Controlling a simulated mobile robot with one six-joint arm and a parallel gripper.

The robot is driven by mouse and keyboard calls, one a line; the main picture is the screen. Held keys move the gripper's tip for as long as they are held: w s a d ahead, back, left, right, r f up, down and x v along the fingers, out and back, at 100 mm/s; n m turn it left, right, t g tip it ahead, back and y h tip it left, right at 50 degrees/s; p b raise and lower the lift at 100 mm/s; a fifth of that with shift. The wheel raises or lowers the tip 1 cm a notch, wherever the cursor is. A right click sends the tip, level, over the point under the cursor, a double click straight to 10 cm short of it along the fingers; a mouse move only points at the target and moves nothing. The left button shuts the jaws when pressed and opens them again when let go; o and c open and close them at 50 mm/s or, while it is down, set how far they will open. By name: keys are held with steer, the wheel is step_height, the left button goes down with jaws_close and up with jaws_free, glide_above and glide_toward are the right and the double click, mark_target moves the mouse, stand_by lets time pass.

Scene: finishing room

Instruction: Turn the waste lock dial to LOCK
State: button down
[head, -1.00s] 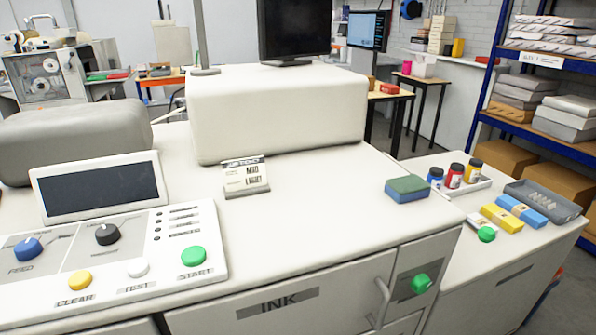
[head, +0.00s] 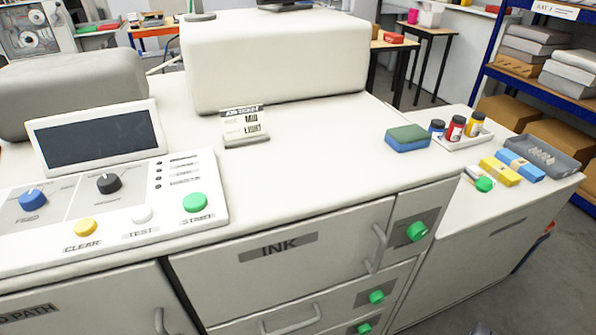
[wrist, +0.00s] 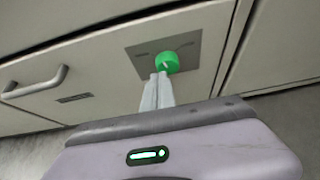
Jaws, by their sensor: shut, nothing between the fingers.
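In the wrist view a green dial (wrist: 172,61) sits on a grey plate (wrist: 205,57) on a pale drawer front. Words on the plate are too small to read, and I cannot tell where the dial points or be sure it is the waste lock. My gripper (wrist: 162,77) is shut and empty, its tips just in front of the dial's lower edge; I cannot tell whether they touch. In the head view three green dials run down the machine's right side: upper (head: 416,231), middle (head: 376,296) and lower (head: 365,328).
A drawer handle (wrist: 35,82) stands out left of the dial in the wrist view. The INK door handle (head: 379,247) is beside the upper dial in the head view. A side cabinet (head: 470,255) stands to the right. Open floor (head: 545,290) lies at the far right.

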mark_target(365, 330)
steer(key=w, duration=0.1)
steer(key=w+a, duration=0.1)
steer(key=w, duration=0.1)
steer(key=w+a, duration=0.1)
steer(key=w, duration=0.1)
steer(key=shift+d, duration=0.1)
